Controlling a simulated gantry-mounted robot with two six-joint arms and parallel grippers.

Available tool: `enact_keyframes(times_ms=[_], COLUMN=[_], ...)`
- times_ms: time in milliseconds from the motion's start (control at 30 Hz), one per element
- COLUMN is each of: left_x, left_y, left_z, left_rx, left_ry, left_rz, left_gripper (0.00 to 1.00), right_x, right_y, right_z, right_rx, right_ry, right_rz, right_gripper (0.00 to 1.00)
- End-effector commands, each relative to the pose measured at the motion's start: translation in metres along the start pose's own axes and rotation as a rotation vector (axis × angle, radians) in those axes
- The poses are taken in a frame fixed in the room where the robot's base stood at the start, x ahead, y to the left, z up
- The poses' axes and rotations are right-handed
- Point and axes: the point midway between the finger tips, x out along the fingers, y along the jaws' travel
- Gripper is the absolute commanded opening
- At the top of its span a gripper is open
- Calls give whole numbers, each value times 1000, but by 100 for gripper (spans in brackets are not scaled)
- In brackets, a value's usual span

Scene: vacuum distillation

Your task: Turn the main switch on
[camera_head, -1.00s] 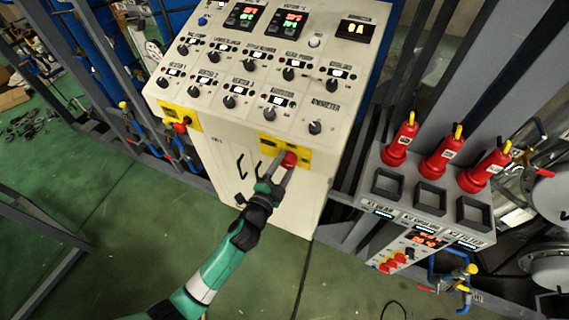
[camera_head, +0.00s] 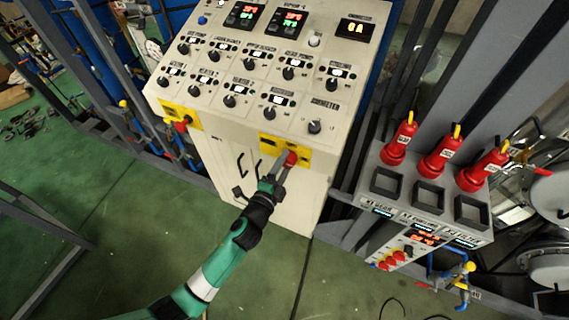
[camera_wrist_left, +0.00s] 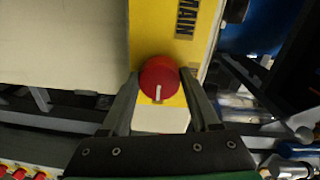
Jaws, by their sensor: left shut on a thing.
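The main switch is a red round knob (camera_head: 290,159) with a white mark, on a yellow plate (camera_head: 270,142) on the front of the cream control cabinet. In the left wrist view the red knob (camera_wrist_left: 159,78) sits between the two fingers, beside the word MAIN on the yellow plate (camera_wrist_left: 158,28). Its white mark points toward the gripper in that view. My left gripper (camera_head: 283,170) is shut on the knob; it also shows in the left wrist view (camera_wrist_left: 160,88). My right gripper is not in view.
The cabinet's sloped top (camera_head: 265,75) carries several black knobs and lit displays. Another red knob (camera_head: 182,125) on yellow sits to the left. A grey unit (camera_head: 440,190) with red cylinders stands to the right. Green floor (camera_head: 150,230) is open in front.

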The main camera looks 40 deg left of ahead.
Motion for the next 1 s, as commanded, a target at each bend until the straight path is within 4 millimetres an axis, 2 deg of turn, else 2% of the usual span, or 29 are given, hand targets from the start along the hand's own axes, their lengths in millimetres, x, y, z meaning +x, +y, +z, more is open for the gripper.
enact_keyframes(times_ms=[67, 100, 267, 533, 667, 767, 1000], left_x=[0, 0, 0, 0, -10, -28, -86], left_y=[0, 0, 0, 0, 0, 0, 2], left_z=[0, 0, 0, 0, 0, -1, -1], left_rx=[3, 3, 1, 0, 0, 1, 2], left_ry=[1, 1, 1, 0, 1, 2, 3], left_rz=[-1, -1, -1, 0, 1, 1, 1], left_gripper=[7, 64, 92, 92, 92, 92, 92], right_x=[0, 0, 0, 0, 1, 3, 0], right_y=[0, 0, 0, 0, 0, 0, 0], right_z=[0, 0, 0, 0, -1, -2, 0], right_rx=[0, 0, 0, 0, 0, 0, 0], right_ry=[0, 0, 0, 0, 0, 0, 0], right_rz=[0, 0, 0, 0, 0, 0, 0], right_gripper=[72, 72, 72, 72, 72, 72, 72])
